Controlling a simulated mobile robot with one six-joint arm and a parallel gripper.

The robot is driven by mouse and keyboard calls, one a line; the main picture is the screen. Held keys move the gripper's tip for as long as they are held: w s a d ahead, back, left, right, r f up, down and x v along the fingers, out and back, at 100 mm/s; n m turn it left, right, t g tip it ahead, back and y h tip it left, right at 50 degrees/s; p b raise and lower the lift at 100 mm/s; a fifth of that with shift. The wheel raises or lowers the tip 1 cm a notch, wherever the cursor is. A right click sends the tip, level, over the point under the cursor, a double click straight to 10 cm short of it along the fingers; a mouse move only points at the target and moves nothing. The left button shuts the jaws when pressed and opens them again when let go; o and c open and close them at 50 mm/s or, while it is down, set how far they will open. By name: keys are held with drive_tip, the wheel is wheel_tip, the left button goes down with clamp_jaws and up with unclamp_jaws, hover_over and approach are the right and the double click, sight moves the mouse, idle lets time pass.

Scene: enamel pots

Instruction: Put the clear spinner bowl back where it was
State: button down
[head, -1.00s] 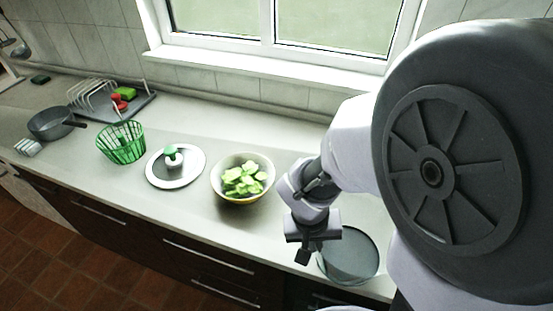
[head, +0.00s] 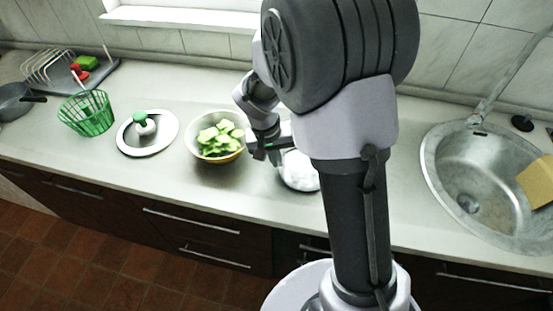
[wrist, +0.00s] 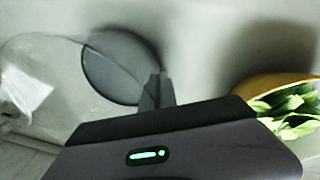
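The clear spinner bowl (head: 299,173) is at the middle of the counter in the head view, right of the food bowl and partly hidden behind my arm. In the wrist view the clear bowl (wrist: 45,92) fills the left side, and a dark round patch shows through it. My gripper (head: 262,151) is at the bowl's left side. In the wrist view my gripper (wrist: 157,90) has its fingers together at the bowl's wall and looks shut on it. I cannot tell whether the bowl touches the counter.
A yellow-sided bowl of green pieces (head: 217,150) stands close left of my gripper. Further left are the spinner lid (head: 150,148), green basket (head: 88,119), dish rack (head: 52,66) and grey pan (head: 14,103).

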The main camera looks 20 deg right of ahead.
drive_tip(key=shift+f, duration=0.2)
drive_tip(key=c, duration=1.7)
unclamp_jaws()
drive_tip(key=s+a+r+y+p, duration=0.1)
drive_tip(key=s+a+r+p, duration=0.1)
drive_tip(key=r, duration=0.6)
drive_tip(key=s+a+r+p, duration=0.1)
drive_tip(key=r+p, duration=0.2)
drive_tip(key=r, duration=0.6)
drive_tip(key=s+a+r+t+y, duration=0.1)
drive_tip(key=s+r, duration=0.1)
drive_tip(key=s, duration=0.3)
drive_tip(key=s+a+r+t+y, duration=0.1)
drive_tip(key=s+a+r+t, duration=0.1)
drive_tip(key=s, duration=0.4)
drive_tip(key=s+a+r+m+t+y, duration=0.1)
drive_tip(key=s+a+r+t, duration=0.1)
drive_tip(key=s+r, duration=0.2)
drive_tip(key=shift+s+a+r, duration=0.1)
drive_tip(key=shift+s, duration=0.7)
